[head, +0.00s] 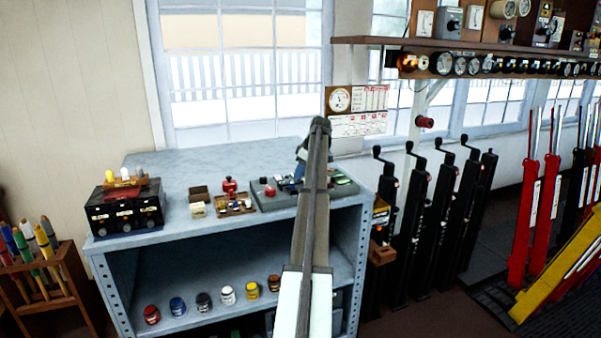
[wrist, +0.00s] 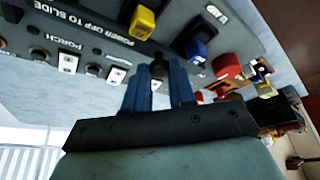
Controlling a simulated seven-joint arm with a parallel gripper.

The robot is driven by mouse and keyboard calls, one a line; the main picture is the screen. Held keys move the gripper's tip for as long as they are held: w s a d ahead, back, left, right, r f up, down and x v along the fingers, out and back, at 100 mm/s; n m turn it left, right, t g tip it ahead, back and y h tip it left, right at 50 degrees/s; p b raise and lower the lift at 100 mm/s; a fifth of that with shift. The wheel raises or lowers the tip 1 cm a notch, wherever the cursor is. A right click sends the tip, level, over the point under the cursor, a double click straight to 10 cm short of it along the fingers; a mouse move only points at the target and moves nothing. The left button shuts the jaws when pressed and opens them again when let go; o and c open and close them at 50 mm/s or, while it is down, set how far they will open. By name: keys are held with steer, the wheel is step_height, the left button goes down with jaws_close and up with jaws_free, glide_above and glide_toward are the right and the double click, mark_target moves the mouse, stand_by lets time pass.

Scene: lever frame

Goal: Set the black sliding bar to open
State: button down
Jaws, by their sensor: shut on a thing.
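A grey control panel (head: 268,204) lies on the bench top in the head view, partly behind my arm. In the wrist view its face fills the upper left, with a black sliding bar (wrist: 108,36) lettered "POWER OFF TO SLIDE". My gripper (wrist: 159,76) has its two blue fingers either side of a small black knob (wrist: 158,67) at the bar's lower right end. The fingers are shut on this knob, which appears to belong to the bar. The knob's lower part is hidden between the fingers. In the head view my arm covers most of the gripper.
A yellow switch (wrist: 144,21) stands above the bar, a blue switch (wrist: 199,42) and a red button (wrist: 226,66) to the right. White "PORCH" switches (wrist: 70,62) lie to the left. A black box (head: 125,208) stands at the bench's left; the bench top behind it is clear.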

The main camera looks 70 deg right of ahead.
steer(key=shift+w+d+r, duration=0.1)
steer(key=shift+w+d, duration=1.15)
steer(key=shift+d, duration=0.05)
steer(key=c, duration=0.9)
jaws_free()
steer(key=shift+c, duration=0.2)
steer(key=v, duration=1.3)
steer(key=shift+r, duration=0.35)
steer(key=shift+s, duration=0.1)
